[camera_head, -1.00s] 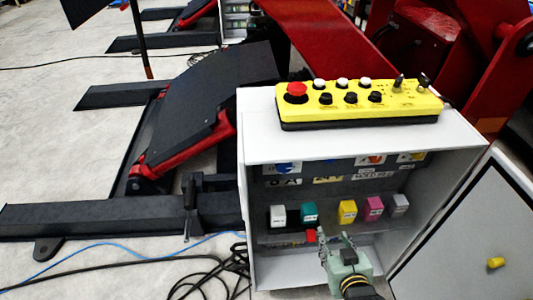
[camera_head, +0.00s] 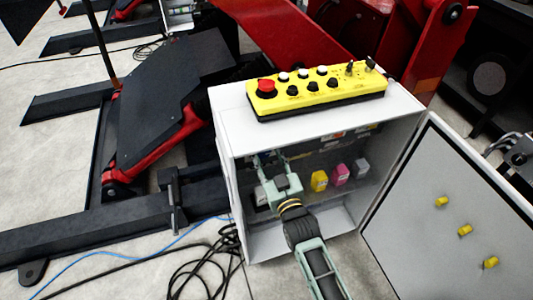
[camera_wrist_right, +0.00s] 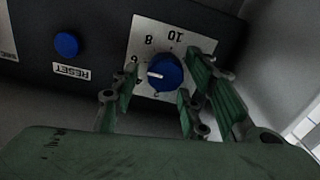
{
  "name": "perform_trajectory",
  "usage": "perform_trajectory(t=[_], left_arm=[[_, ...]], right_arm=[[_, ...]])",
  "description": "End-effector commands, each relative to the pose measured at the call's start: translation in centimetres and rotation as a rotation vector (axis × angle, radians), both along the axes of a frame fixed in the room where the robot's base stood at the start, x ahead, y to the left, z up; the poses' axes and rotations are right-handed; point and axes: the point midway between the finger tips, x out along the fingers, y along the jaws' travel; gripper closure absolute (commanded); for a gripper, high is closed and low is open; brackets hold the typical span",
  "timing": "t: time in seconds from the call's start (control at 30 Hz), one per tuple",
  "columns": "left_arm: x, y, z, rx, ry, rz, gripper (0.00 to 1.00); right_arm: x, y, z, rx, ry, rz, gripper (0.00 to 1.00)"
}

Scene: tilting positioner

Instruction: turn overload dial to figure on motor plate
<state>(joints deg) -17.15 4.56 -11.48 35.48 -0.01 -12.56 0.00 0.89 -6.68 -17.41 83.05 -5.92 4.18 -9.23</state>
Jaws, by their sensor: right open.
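The blue overload dial (camera_wrist_right: 166,71) shows in the right wrist view on a white scale plate with upside-down figures, 8 and 10 among them. Its white pointer mark points left in the picture. My right gripper (camera_wrist_right: 165,78) is open, its green fingers on either side of the dial; I cannot tell whether they touch it. In the head view the right gripper (camera_head: 268,160) reaches into the left part of the grey cabinet (camera_head: 228,128), where it hides the dial. No readable motor plate shows. My left gripper is not in view.
A blue button (camera_wrist_right: 66,44) labelled RESET sits beside the dial. Yellow (camera_head: 319,181), pink (camera_head: 340,174) and grey (camera_head: 361,168) blocks stand inside the cabinet. A yellow control box (camera_head: 318,95) lies on top. The open door (camera_head: 450,215) bounds the right side. Cables lie on the floor at left.

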Motion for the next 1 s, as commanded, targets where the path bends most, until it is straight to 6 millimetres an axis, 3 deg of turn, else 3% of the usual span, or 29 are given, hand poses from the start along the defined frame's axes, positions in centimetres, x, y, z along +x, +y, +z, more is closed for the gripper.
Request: perform_trajectory(t=[0.13, 0.43, 0.9, 1.0], left_arm=[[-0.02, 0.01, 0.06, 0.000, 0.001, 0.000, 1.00], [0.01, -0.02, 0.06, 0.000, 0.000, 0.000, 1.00], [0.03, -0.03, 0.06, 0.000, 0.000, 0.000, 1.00], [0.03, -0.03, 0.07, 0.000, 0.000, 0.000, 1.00]], right_arm=[[1.17, 0.32, -0.03, -0.001, 0.002, 0.000, 0.59], [1.40, 0.41, -0.05, -0.001, 0.002, 0.000, 0.59], [1.42, 0.27, -0.06, -0.001, 0.003, -0.002, 0.99], [1.43, 0.23, -0.06, 0.001, 0.003, -0.003, 0.99]])
